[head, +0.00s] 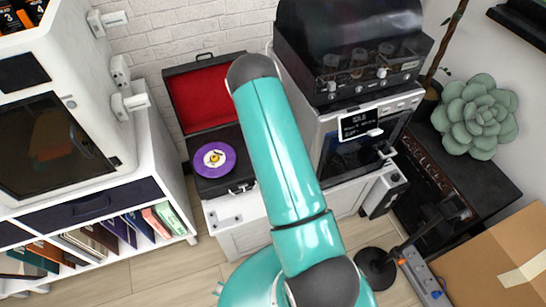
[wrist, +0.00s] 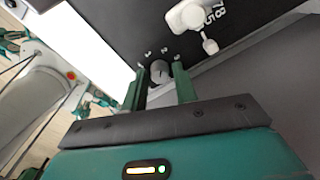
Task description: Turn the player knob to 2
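The player in the head view is an open black suitcase turntable (head: 222,186) with a red-lined lid and a purple record (head: 214,160). In the wrist view its dark deck shows a small grey round knob (wrist: 160,70) with a pointer line and small white marks around it, too small to read. My gripper (wrist: 160,80) is open, with one green finger on each side of the knob. I cannot tell whether the fingers touch it. In the head view my arm hides the gripper and the knob.
A white tonearm-like part (wrist: 193,20) sits on the deck close to the knob, beside printed digits. In the head view a white cabinet (head: 150,190) stands left of the player. A black-topped machine (head: 345,50) stands to the right.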

